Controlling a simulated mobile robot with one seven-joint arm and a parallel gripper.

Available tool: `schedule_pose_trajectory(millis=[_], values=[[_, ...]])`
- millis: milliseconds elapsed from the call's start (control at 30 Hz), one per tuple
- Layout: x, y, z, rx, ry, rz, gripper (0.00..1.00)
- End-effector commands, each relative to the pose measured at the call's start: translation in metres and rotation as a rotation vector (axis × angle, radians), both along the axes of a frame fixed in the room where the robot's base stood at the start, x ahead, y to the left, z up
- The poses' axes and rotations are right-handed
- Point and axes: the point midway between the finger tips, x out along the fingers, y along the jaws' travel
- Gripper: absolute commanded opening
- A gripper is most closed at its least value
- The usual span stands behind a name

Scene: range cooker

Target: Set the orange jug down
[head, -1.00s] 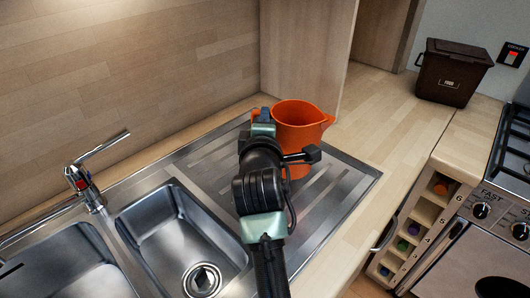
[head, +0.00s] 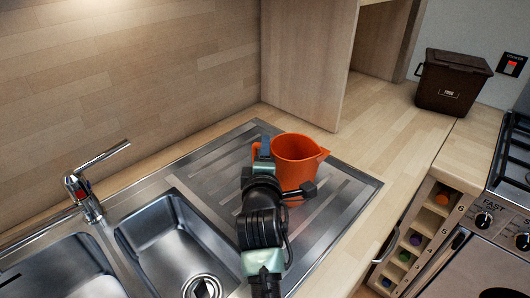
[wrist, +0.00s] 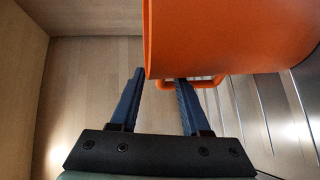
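The orange jug (head: 298,163) is upright over the ridged metal drainer (head: 232,145), with its spout to the right. Its base looks to be at the drainer surface, though my gripper partly covers it. My gripper (head: 264,152) is at the jug's left side, by its handle. In the wrist view, the jug body (wrist: 230,35) fills the upper right and the handle (wrist: 208,83) loops below it. The two blue fingers of my gripper (wrist: 158,76) are apart. The right fingertip is at the handle loop; the left one is clear of it.
The sink bowls (head: 170,240) and tap (head: 88,190) lie to the left. A wooden panel (head: 305,70) stands behind the drainer. A dark brown bin (head: 452,82) stands on the worktop (head: 385,125) at right, near the cooker (head: 490,225). Worktop between drainer and bin is clear.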

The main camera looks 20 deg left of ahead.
Motion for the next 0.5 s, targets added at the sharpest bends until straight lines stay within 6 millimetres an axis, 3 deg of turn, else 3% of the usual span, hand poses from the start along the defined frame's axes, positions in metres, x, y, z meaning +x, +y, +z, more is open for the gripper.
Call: schedule_pose_trajectory(millis=[267,500], values=[[-0.003,-0.001,0.0,0.001,0.0,0.0,0.46],[-0.028,-0.012,0.005,0.005,0.0,-0.002,0.46]])
